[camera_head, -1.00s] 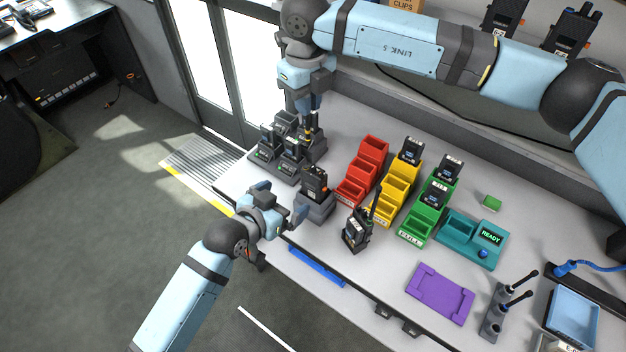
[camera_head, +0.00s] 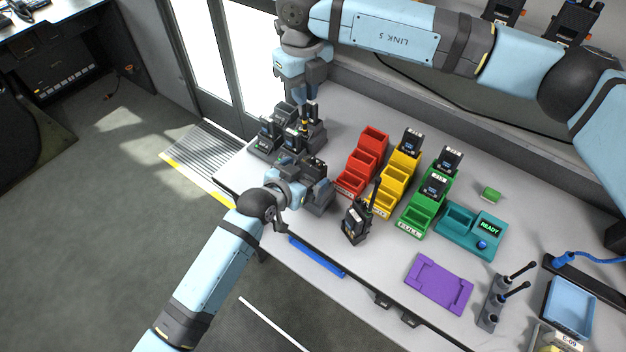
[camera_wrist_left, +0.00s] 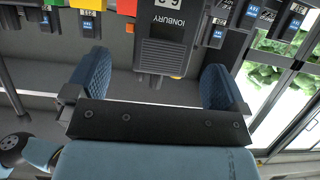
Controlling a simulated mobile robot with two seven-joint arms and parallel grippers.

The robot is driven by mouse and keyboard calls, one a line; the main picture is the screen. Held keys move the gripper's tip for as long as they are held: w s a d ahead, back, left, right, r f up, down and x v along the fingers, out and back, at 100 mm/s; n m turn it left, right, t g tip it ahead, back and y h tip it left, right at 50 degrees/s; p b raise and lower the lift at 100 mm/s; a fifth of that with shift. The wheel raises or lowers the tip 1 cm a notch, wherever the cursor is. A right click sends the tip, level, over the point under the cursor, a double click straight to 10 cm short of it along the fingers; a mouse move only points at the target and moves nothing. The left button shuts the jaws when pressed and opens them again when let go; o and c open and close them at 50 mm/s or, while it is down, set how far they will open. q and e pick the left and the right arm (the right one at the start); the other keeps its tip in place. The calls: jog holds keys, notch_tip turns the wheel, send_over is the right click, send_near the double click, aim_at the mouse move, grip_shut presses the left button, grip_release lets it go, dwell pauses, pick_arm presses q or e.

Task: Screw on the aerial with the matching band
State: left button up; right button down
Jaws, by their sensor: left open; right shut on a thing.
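A black radio (camera_head: 315,163) stands in a dark grey holder (camera_head: 318,203) at the bench's front left; the left wrist view shows its grille side (camera_wrist_left: 160,57). My left gripper (camera_head: 307,180) is open, with its fingers on either side of this radio; a gap shows between fingers and radio in the left wrist view. My right gripper (camera_head: 303,98) is above the charger rack at the back left, shut on a small dark thing, partly hidden, that I cannot identify. Spare aerials (camera_head: 518,289) stand in a grey rack (camera_head: 487,321) at the right.
Several radios stand in the chargers (camera_head: 270,148). Red (camera_head: 350,182), yellow (camera_head: 381,205) and green (camera_head: 410,222) bins fill the middle. Another radio with an aerial (camera_head: 355,222) stands before them. A teal READY unit (camera_head: 457,238) and purple tray (camera_head: 425,275) lie right.

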aim_at(311, 172)
pick_arm(q)
jog(key=shift+x, duration=2.15)
jog(key=c, duration=1.2)
jog(key=shift+s, duration=0.1)
pick_arm(e)
jog(key=shift+s+d+f, duration=0.1)
jog(key=shift+f, duration=2.35)
jog(key=shift+f, duration=0.1)
jog(key=shift+f, duration=0.8)
jog(key=shift+f, duration=0.55)
